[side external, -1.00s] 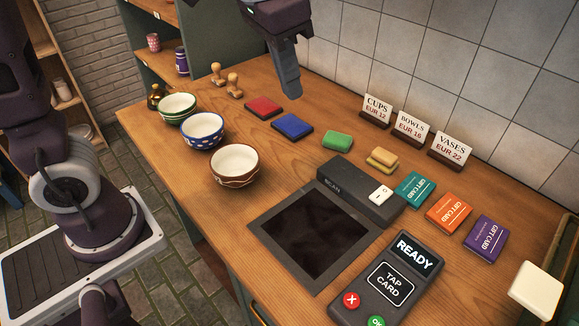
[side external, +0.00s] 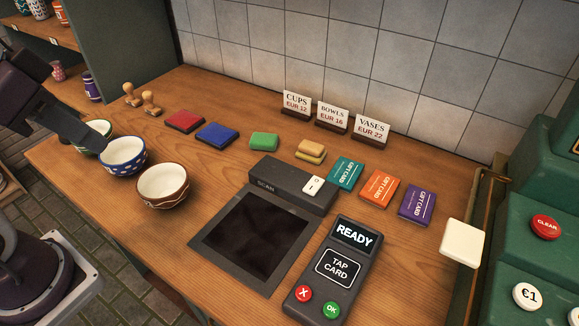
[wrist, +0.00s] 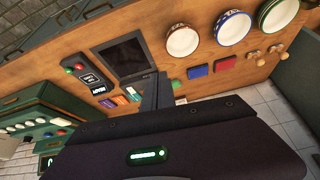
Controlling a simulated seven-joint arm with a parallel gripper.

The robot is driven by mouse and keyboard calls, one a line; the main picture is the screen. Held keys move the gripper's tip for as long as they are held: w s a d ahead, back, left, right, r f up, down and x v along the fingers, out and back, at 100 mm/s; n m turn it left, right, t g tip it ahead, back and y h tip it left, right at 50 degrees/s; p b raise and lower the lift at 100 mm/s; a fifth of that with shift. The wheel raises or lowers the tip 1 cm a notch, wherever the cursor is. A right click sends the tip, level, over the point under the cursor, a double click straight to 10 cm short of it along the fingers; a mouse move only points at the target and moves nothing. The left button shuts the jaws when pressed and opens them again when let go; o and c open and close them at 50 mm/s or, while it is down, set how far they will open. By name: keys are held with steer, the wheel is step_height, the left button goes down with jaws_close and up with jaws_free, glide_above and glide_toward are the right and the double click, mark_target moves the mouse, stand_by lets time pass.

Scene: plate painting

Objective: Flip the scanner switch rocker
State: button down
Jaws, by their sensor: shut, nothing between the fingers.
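The scanner switch is a small white rocker (side external: 313,184) at the right end of the dark SCAN housing (side external: 280,180) in the side view. It bears small marks; which side is pressed is too small to tell. The housing stands behind the black scanner pad (side external: 240,236). My gripper (side external: 98,141) is shut and empty at the left of the side view, in front of the green bowl in the picture, far left of the rocker. In the wrist view, my shut fingers (wrist: 157,92) point toward the counter beside the scanner pad (wrist: 123,56); I cannot make out the rocker there.
Green, blue and brown bowls (side external: 163,186) stand along the front left. Coloured pads (side external: 217,134), gift cards (side external: 380,187), price signs (side external: 333,118) and a card terminal (side external: 333,270) surround the scanner. A green till (side external: 545,190) stands at the right.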

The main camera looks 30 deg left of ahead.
steer(key=w+d+r+m+g, duration=0.15)
steer(key=w+r+m, duration=0.25)
steer(key=w, duration=0.4)
steer(key=m+g, duration=0.4)
steer(key=m, duration=0.9)
glide_above(315, 179)
step_height(315, 179, down, 10)
steer(key=shift+d, duration=0.1)
step_height(315, 179, down, 14)
